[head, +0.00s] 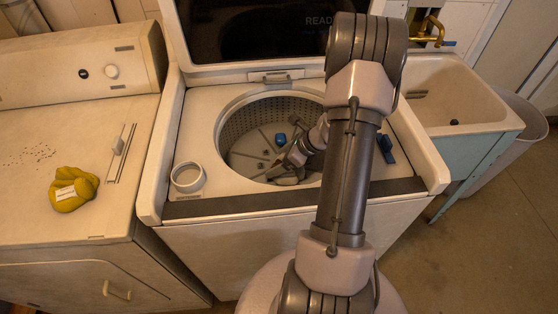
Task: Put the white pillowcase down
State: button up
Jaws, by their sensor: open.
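The top-loading washer (300,211) stands open in the middle, with its perforated drum (240,131) in view. My gripper (287,170) reaches down into the drum at its right side, with its jaws open. A small pale, greyish shape (287,181) lies at the drum's near side, just by the jaws. I cannot tell whether it is the white pillowcase or whether the jaws touch it. A small blue piece (280,139) shows in the drum beside the gripper. My arm hides the right part of the drum opening.
A white ring-shaped cup (187,177) sits on the washer's left top. A blue item (386,149) is on its right top. A yellow cloth bundle (73,189) lies on the left machine (40,220). A utility sink (450,95) and a grey bin (520,130) stand right.

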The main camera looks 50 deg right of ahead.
jog(key=p+v, duration=0.6)
jog(key=v, duration=0.6)
jog(key=w+a+r+n+g, duration=0.1)
jog(key=w+a+r+n, duration=0.2)
jog(key=a+r+n, duration=0.55)
jog(key=w+a+r+n+g, duration=0.1)
jog(key=w+a+r+n, duration=0.3)
jog(key=a+r, duration=0.7)
jog(key=s+a+r+n, duration=0.3)
jog(key=s+a+n, duration=0.3)
jog(key=a+n, duration=0.1)
jog(key=s+a+r+n+h, duration=0.1)
jog(key=s+a+r+n, duration=0.2)
jog(key=s+a+n, duration=0.4)
jog(key=a+n, duration=0.1)
jog(key=a, duration=0.1)
jog(key=shift+a+t, duration=0.3)
jog(key=shift+t, duration=0.1)
